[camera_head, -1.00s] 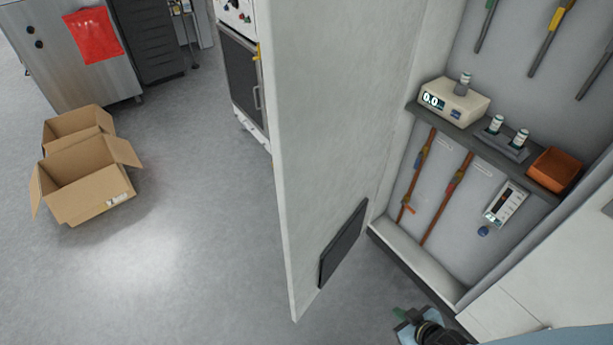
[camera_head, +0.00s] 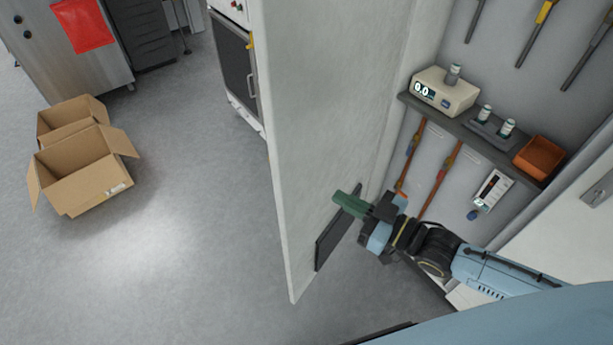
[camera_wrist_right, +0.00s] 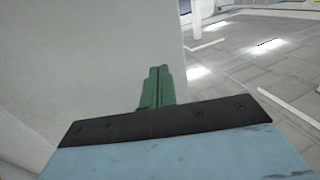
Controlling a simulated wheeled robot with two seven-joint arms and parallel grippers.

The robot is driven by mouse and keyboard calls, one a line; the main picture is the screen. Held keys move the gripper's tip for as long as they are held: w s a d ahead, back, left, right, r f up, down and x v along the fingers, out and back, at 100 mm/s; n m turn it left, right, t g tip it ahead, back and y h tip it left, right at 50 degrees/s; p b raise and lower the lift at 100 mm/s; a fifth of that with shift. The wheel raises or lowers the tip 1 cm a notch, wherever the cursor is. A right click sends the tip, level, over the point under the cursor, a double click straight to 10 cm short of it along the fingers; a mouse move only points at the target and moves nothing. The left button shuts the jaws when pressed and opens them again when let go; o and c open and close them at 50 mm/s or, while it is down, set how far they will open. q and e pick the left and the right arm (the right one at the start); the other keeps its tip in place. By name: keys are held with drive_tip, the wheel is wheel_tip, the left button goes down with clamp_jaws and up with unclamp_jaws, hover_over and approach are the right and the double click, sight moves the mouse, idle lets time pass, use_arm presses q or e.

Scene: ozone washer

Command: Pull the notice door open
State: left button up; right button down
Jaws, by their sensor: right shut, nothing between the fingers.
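The light grey door (camera_head: 310,110) stands swung out from the cabinet, its inner face toward the shelves. It also fills the left of the right wrist view (camera_wrist_right: 80,70). A dark flat panel (camera_head: 332,243) sits low on its inner face. My right gripper (camera_head: 345,203) has green fingers, shut and empty, in front of the door's inner face near the dark panel. In the right wrist view the shut fingers (camera_wrist_right: 157,87) point along the door toward its free edge. Whether they touch the door I cannot tell. My left gripper is not in view.
The cabinet's shelf (camera_head: 470,130) holds a meter (camera_head: 443,93), small bottles and an orange bin (camera_head: 539,157). Tools hang above and below it. Cardboard boxes (camera_head: 85,178) lie on the floor at left.

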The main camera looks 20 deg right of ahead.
sight(294, 172)
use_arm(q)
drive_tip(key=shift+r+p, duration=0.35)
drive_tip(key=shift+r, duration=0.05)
use_arm(e)
drive_tip(key=x, duration=0.9)
drive_tip(key=shift+w+a, duration=0.25)
drive_tip(key=shift+w, duration=0.05)
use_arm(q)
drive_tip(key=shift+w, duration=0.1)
use_arm(e)
drive_tip(key=shift+w+a, duration=0.1)
